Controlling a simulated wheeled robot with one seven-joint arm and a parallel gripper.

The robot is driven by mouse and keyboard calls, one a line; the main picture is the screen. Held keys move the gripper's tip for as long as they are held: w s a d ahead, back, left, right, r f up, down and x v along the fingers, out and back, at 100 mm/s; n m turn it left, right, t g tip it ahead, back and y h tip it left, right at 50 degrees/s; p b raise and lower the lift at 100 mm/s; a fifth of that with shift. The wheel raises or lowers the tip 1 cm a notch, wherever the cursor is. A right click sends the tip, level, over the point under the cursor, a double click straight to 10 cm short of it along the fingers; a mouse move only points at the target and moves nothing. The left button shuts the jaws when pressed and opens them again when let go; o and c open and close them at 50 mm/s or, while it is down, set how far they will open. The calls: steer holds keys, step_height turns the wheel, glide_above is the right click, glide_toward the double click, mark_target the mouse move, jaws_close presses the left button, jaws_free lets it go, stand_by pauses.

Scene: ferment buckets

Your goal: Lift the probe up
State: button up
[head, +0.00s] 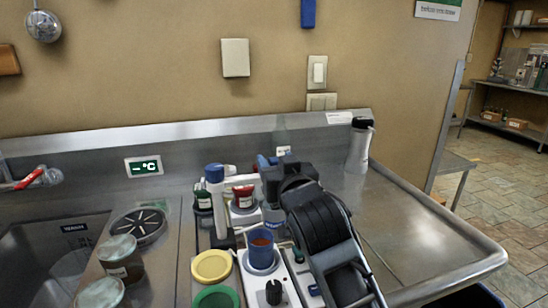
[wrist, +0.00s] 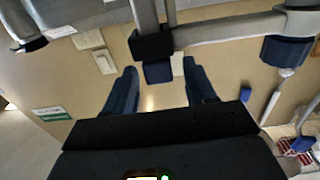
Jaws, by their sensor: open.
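A pale stand (head: 215,205) with a blue cap rises behind the blue cup, and its arm reaches right toward my gripper (head: 268,166). In the wrist view, this grey arm (wrist: 225,31) ends in a black block with a blue end (wrist: 158,73), which appears to be the probe's head. The blue end shows between the tips of my gripper (wrist: 160,75), whose fingers are apart, one on each side. I cannot tell whether they touch it. In the head view, my gripper hides the probe's head, and I cannot make out the probe's lower part.
A blue cup (head: 261,250) with reddish-brown contents stands on a white device with a dark knob (head: 273,291). Yellow (head: 211,266) and green (head: 215,297) lids lie left of it. Red (head: 243,196) and green jars stand behind. The right counter (head: 410,235) is mostly clear.

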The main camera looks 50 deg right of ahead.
steer(key=shift+w+d, duration=0.45)
steer(key=shift+w, duration=0.15)
steer(key=shift+c, duration=0.4)
jaws_close()
